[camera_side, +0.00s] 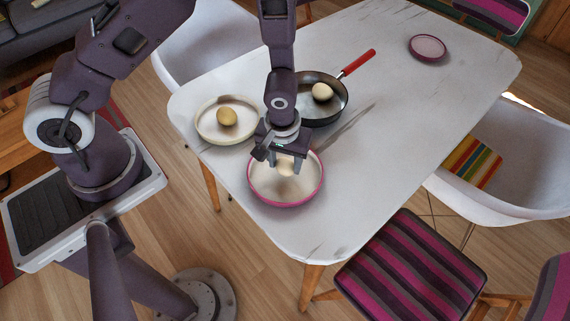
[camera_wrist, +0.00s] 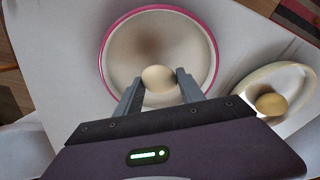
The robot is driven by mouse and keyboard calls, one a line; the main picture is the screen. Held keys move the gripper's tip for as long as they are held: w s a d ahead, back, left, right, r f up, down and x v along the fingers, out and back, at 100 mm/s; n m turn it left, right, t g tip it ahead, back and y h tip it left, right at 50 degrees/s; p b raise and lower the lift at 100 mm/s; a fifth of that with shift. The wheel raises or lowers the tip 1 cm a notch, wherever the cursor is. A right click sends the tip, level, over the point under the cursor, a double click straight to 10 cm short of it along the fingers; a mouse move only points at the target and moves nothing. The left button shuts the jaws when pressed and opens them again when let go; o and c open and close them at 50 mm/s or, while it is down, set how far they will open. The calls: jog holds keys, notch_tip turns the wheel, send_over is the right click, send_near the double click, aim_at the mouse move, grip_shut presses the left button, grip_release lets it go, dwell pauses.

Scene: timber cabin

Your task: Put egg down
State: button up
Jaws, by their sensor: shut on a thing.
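A pale cream egg (camera_wrist: 159,79) is between the two fingers of my gripper (camera_wrist: 158,88), which is shut on it. In the side view my gripper (camera_side: 286,163) points down over a pink-rimmed bowl (camera_side: 288,200), with the egg (camera_side: 285,167) partly hidden by the fingers. The bowl also shows in the wrist view (camera_wrist: 212,50), around and beyond the egg. I cannot tell whether the egg touches the bowl's inside.
A cream plate (camera_side: 204,133) with a yellowish egg (camera_side: 227,117) lies left of the bowl. A red-handled pan (camera_side: 325,118) holding another egg (camera_side: 322,92) sits behind my gripper. A small pink dish (camera_side: 428,47) is far back. The white table (camera_side: 420,120) is clear to the right.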

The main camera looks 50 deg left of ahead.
jog(key=shift+f, duration=0.6)
jog(key=shift+f, duration=0.15)
jog(key=o, duration=1.4)
notch_tip(320, 180, up, 13)
jog(key=s, duration=0.1)
notch_tip(320, 180, up, 7)
jog(key=t, duration=0.1)
send_over(283, 168)
jog(key=a, duration=0.2)
jog(key=s+a+r+m+t, duration=0.1)
jog(key=s+r+m, duration=0.1)
jog(key=s+r, duration=0.3)
jog(key=s+a+r+m+t, duration=0.1)
jog(key=s+r+m, duration=0.1)
jog(key=s+r, duration=0.3)
jog(key=s+a+r+m+t, duration=0.1)
jog(key=s+a+r+m, duration=0.1)
jog(key=s+r, duration=0.3)
jog(key=shift+s+r+h, duration=0.15)
jog(key=shift+s+h, duration=0.25)
jog(key=shift+s, duration=0.15)
